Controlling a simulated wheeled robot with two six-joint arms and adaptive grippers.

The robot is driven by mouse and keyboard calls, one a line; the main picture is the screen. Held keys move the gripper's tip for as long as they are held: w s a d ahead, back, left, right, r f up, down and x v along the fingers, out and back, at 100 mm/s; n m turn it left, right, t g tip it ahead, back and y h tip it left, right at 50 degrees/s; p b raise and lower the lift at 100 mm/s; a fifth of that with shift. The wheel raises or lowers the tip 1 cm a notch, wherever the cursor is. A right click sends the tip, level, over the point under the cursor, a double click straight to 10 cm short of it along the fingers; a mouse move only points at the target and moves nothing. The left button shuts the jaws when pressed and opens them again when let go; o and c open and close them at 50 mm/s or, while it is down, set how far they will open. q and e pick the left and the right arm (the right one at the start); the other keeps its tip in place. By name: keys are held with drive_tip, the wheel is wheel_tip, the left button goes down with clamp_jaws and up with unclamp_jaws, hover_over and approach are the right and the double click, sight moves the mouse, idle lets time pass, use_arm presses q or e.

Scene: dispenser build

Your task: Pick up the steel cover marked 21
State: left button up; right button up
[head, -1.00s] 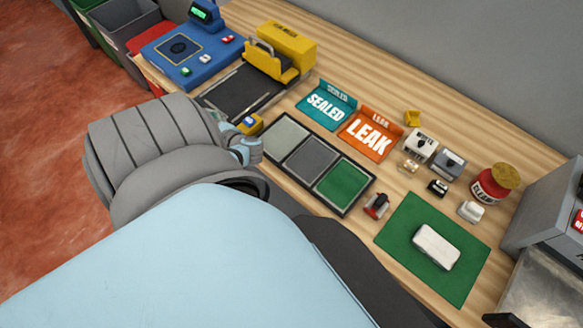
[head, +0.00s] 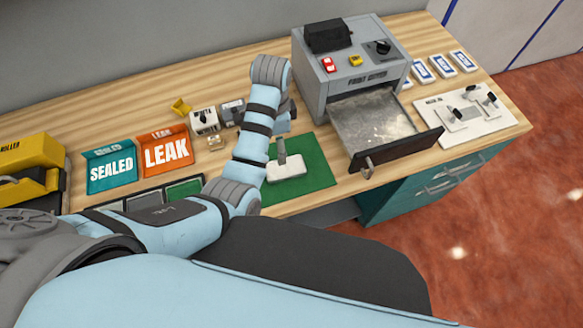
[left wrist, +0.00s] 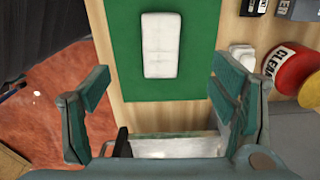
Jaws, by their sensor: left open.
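No marking 21 is legible, so I cannot tell for sure which piece is the steel cover. A grey block (head: 232,112) stands beyond the green mat, partly behind my left arm; a dark grey block (left wrist: 298,9) shows at the left wrist view's top edge. A white block (head: 285,168) lies on the mat (head: 315,180); it also shows in the left wrist view (left wrist: 161,45). My left gripper (left wrist: 163,88) is open and empty, its fingers apart over the mat's near edge. In the head view the left gripper (head: 283,140) is largely hidden by my arm. My right gripper is not seen.
A grey machine (head: 350,65) stands right of the mat with its drawer (head: 385,125) pulled open. A red jar (left wrist: 284,66) and a small white piece (left wrist: 241,54) are right of the gripper. The LEAK (head: 166,152) and SEALED (head: 110,168) trays lie left.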

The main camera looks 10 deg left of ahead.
sight(279, 168)
use_arm(q)
drive_tip(key=f+b, duration=0.1)
drive_tip(key=f, duration=0.6)
drive_tip(key=f+b, duration=0.2)
drive_tip(key=f, duration=0.5)
drive_tip(key=shift+w+d, duration=0.1)
drive_tip(key=shift+w, duration=0.1)
drive_tip(key=shift+c, duration=1.1)
drive_tip(key=shift+r, duration=0.1)
drive_tip(key=c, duration=1.1)
